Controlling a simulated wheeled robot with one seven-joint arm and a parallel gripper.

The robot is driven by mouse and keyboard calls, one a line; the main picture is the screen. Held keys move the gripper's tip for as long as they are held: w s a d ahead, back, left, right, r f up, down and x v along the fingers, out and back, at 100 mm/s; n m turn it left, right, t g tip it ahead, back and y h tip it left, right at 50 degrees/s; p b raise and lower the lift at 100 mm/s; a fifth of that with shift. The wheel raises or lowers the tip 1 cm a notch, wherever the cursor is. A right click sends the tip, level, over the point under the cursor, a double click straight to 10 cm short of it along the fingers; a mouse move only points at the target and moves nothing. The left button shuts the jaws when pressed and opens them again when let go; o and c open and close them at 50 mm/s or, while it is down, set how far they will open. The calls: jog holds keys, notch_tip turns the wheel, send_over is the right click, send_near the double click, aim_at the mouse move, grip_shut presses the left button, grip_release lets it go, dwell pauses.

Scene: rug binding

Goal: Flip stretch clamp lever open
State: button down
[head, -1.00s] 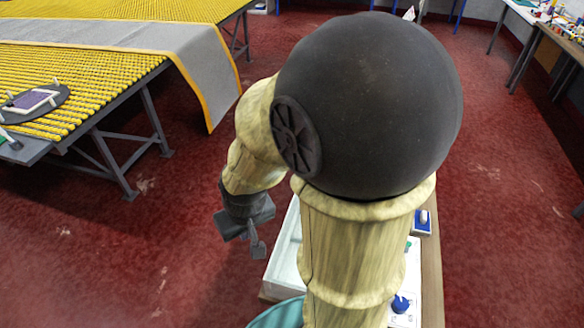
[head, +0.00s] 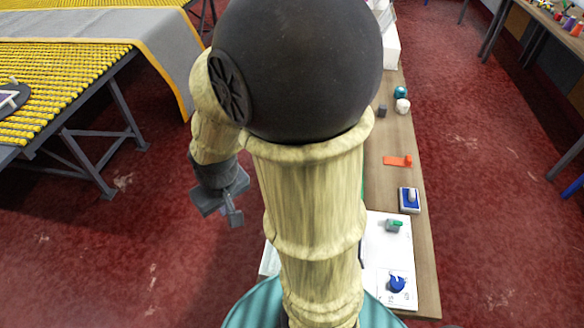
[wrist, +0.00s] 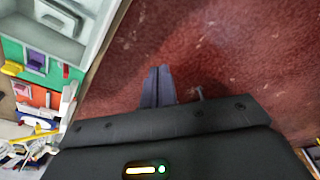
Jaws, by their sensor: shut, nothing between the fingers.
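My gripper (head: 233,212) hangs over the red floor at the left of the bench in the head view. Its fingers show together and empty in the wrist view (wrist: 158,84). I cannot tell for sure which thing is the stretch clamp. A small grey block with a green lever (head: 394,225) sits on a white board on the bench. A blue base with a pale upright handle (head: 410,199) stands just behind it. My gripper is apart from both, and my arm hides part of the bench.
The narrow wooden bench (head: 424,256) carries a blue knob (head: 397,282) on the white board and an orange piece (head: 397,160). A yellow roller table (head: 75,92) with a grey rug (head: 160,45) is at the left. Open red floor lies between.

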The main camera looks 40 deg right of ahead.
jog(key=w+d+f+n+g+h+p, duration=0.2)
jog(key=w+d+f, duration=0.4)
jog(key=w+d, duration=0.3)
jog(key=w+d+f+n+g+h+p, duration=0.2)
jog(key=w+d+f+n+g, duration=0.3)
jog(key=w+d, duration=0.4)
jog(key=d+g, duration=0.1)
jog(key=d, duration=0.3)
jog(key=shift+w+d+f+n+h, duration=0.15)
jog(key=shift+w+f+n+h, duration=0.15)
jog(key=shift+f+h, duration=0.1)
jog(key=shift+s, duration=0.1)
jog(key=s+d+f+p, duration=0.1)
jog(key=s+f+p, duration=0.1)
jog(key=s+d+f+p, duration=0.4)
jog(key=shift+s+d, duration=0.25)
jog(key=shift+s, duration=0.1)
jog(key=shift+s+d+p, duration=0.35)
jog(key=shift+s+d, duration=0.05)
jog(key=shift+w+r, duration=0.1)
jog(key=shift+r, duration=0.05)
jog(key=shift+s+d+r+t+y, duration=0.15)
jog(key=shift+s+t+y, duration=0.15)
jog(key=shift+t+y, duration=0.1)
